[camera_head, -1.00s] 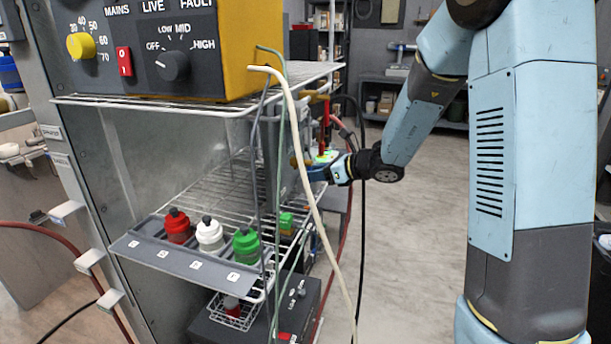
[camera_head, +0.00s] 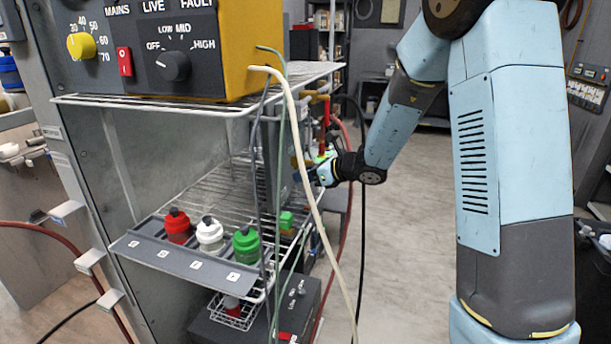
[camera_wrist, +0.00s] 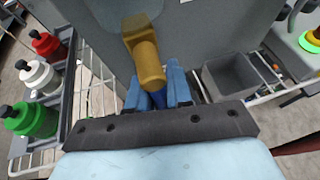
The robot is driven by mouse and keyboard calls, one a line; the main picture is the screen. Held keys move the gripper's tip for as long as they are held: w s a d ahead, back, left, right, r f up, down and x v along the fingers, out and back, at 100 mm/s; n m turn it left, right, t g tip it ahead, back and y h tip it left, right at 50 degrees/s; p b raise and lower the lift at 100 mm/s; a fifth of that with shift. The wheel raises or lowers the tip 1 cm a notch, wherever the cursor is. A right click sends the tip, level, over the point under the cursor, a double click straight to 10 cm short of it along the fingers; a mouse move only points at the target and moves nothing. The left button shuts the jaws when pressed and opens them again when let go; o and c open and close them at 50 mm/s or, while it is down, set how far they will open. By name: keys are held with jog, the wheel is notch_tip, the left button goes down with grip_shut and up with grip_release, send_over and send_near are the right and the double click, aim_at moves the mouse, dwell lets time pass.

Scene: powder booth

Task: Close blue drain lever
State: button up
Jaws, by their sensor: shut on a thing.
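The blue drain lever (camera_wrist: 158,98) shows in the wrist view as a small blue piece just below a brass drain fitting (camera_wrist: 148,62). The fitting sticks out from a grey vessel wall. My gripper (camera_wrist: 155,90) has its two blue fingers on either side of the lever and is shut on it. Most of the lever is hidden by the fingers and the fitting, so its angle is hard to tell. In the head view my gripper (camera_head: 318,173) is at the right side of the rack, partly behind a pale hose; the lever cannot be made out there.
Red (camera_head: 177,226), white (camera_head: 209,234) and green (camera_head: 246,245) bottles stand in a holder at the shelf front. Hoses (camera_head: 305,190) hang in front of the rack. A grey open bin (camera_wrist: 232,76) sits right of the fitting.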

grip_shut()
jog(key=shift+w+d, duration=0.1)
jog(key=shift+w, duration=0.05)
jog(key=shift+w+d+r+n+t+y, duration=0.15)
jog(key=shift+w+r+n+t+y, duration=0.7)
jog(key=shift+n, duration=1.6)
jog(key=shift+w+d+r+n+t+y, duration=0.15)
jog(key=shift+r+n+t, duration=0.25)
jog(key=shift+n+t, duration=1.5)
jog(key=shift+w+d+r+n+t+y, duration=0.2)
jog(key=shift+w+r+n+t+y, duration=0.3)
jog(key=shift+n, duration=2.45)
jog(key=shift+s+r, duration=0.1)
jog(key=shift+r, duration=0.05)
jog(key=o, duration=0.6)
grip_release()
jog(key=shift+r, duration=0.1)
